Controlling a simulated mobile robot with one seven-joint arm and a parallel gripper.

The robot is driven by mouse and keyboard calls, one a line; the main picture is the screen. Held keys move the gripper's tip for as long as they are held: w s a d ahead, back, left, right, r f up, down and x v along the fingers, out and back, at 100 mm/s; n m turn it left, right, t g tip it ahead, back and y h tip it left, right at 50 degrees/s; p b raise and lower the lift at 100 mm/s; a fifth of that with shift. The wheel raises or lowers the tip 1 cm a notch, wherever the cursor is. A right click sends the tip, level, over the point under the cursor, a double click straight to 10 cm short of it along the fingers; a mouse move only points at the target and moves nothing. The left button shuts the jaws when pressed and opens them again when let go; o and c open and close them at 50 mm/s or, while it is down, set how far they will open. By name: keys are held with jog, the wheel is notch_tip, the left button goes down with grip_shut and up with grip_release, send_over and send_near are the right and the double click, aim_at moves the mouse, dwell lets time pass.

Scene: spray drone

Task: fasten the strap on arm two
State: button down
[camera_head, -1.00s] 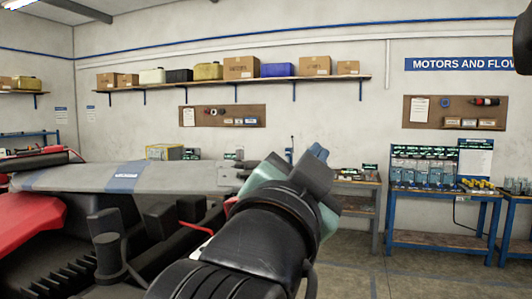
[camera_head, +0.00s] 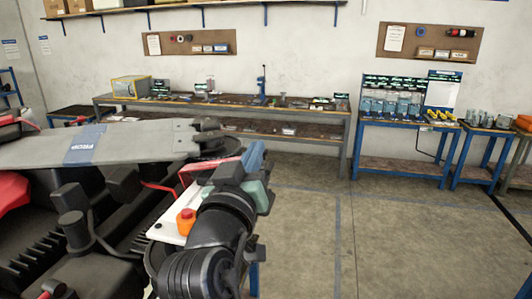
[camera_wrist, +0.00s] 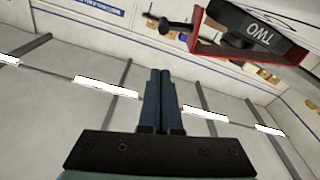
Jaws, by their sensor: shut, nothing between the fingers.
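My gripper (camera_wrist: 161,75) is shut and empty, below and left of the frame, with a visible gap. In the head view, my gripper (camera_head: 256,155) is beside the end of the grey drone arm (camera_head: 130,143), which has a blue label. A red edge (camera_head: 222,162) shows behind it. I cannot make out a strap or its fastening.
A white tank (camera_head: 170,228) with an orange cap (camera_head: 185,220) is just left of my arm. Black drone parts (camera_head: 80,225) fill the lower left. A long workbench (camera_head: 300,108) and a blue bench (camera_head: 405,172) stand behind. The floor at right is clear.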

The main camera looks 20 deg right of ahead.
jog(key=f+p, duration=0.1)
jog(key=w+d+f, duration=0.1)
jog(key=d+f+p, duration=0.1)
jog(key=shift+w+d+f+p, duration=0.1)
jog(key=shift+w+f+p, duration=0.1)
jog(key=shift+w+p, duration=0.1)
jog(key=shift+f, duration=0.1)
dwell(0.3)
jog(key=f+m+b, duration=0.1)
jog(key=b, duration=0.2)
jog(key=d+f+b, duration=0.1)
jog(key=f+b, duration=0.1)
jog(key=b, duration=0.1)
jog(key=s+f+m+b, duration=0.1)
jog(key=f+b, duration=0.1)
jog(key=b, duration=0.1)
jog(key=shift+s+d+m+h, duration=0.1)
jog(key=shift+d+m+h, duration=0.2)
jog(key=shift+d, duration=0.05)
jog(key=shift+f, duration=0.1)
